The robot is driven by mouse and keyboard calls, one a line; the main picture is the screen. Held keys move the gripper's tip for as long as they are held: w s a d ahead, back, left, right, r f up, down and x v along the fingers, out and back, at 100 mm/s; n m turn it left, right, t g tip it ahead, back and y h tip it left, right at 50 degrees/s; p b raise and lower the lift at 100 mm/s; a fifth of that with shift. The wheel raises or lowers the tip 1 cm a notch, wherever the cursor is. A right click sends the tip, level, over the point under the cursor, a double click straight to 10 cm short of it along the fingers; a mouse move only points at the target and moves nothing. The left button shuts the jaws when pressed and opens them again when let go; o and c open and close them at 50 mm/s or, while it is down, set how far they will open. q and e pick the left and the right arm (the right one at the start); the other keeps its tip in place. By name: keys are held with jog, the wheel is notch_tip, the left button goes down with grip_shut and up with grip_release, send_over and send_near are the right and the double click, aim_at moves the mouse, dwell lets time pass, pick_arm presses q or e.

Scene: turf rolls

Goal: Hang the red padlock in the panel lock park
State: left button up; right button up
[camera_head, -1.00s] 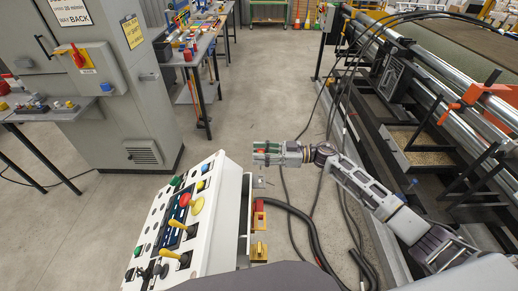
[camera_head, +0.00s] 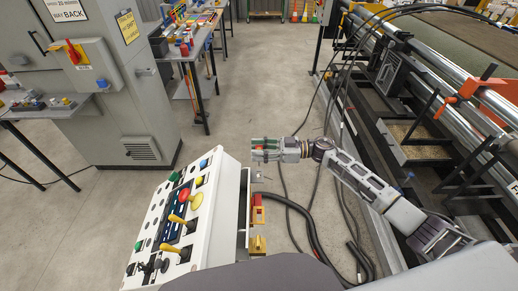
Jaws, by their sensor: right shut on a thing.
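My right gripper (camera_head: 262,150) reaches in from the right and is shut, its greenish fingertips pointing left. It is in the air just beyond the upper right corner of the sloped control panel (camera_head: 165,212). What it holds is too small and covered by the fingers to make out clearly. On the panel's right side are a small red part (camera_head: 258,198) and yellow-orange holders (camera_head: 257,244), below the gripper in the picture and apart from it. I cannot tell whether the red part is a padlock. My left gripper is not in view.
A grey cabinet (camera_head: 115,125) with a red-and-yellow switch (camera_head: 73,52) stands at the left. A workbench (camera_head: 190,48) with tools is behind. Black hoses (camera_head: 310,225) lie on the floor right of the panel. A machine with rollers (camera_head: 440,75) fills the right.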

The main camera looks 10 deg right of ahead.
jog(key=shift+f+b, duration=1.5)
jog(key=shift+f, duration=1.35)
jog(key=shift+p, duration=0.85)
dwell(0.5)
jog(key=shift+f+b, duration=1.6)
jog(key=shift+f, duration=1)
dwell(1.1)
